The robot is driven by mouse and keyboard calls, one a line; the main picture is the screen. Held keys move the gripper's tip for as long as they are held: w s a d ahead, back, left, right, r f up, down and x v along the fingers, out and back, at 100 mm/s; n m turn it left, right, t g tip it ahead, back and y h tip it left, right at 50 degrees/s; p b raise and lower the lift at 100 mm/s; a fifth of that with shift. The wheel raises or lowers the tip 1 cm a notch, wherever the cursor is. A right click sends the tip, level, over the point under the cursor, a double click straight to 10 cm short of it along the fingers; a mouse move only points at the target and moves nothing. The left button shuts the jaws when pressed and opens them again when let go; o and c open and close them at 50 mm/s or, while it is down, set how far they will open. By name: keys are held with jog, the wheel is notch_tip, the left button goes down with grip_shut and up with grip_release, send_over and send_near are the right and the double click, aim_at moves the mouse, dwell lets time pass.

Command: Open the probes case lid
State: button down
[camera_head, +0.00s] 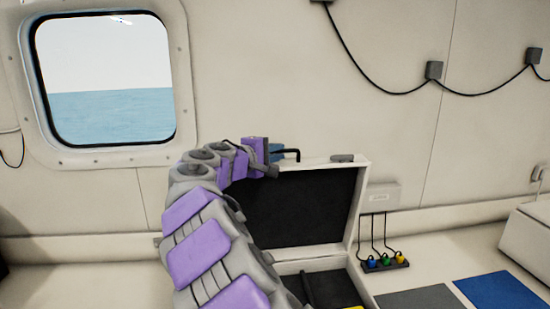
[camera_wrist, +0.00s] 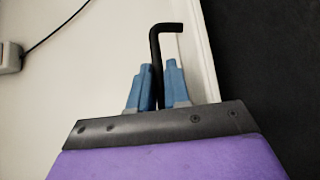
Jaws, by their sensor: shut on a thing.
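The probes case (camera_head: 363,195) stands on the white surface below the wall, with its lid (camera_head: 355,215) raised about upright and its dark inner lining facing me. My gripper (camera_head: 280,153) is at the top left of the lid. The lid's pale edge (camera_wrist: 200,60) and dark lining (camera_wrist: 265,70) lie right of the fingers. My arm hides the left part of the case.
Right of the case, a wall box (camera_head: 380,197) has cables running down to a small block with coloured plugs (camera_head: 385,264). A grey mat (camera_head: 420,299) and a blue mat (camera_head: 503,292) lie at the lower right. A window (camera_head: 105,80) is at the left.

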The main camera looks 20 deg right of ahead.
jog(key=shift+s+f, duration=0.1)
jog(key=shift+f, duration=0.15)
jog(key=c, duration=1.2)
grip_release()
jog(key=shift+w, duration=0.2)
jog(key=shift+o, duration=0.2)
jog(key=shift+s+a+r, duration=0.2)
jog(key=shift+s+a, duration=0.05)
jog(key=shift+a, duration=0.2)
jog(key=p+v, duration=0.2)
jog(key=v, duration=1.4)
jog(key=shift+a+p, duration=0.3)
jog(key=shift+p, duration=0.05)
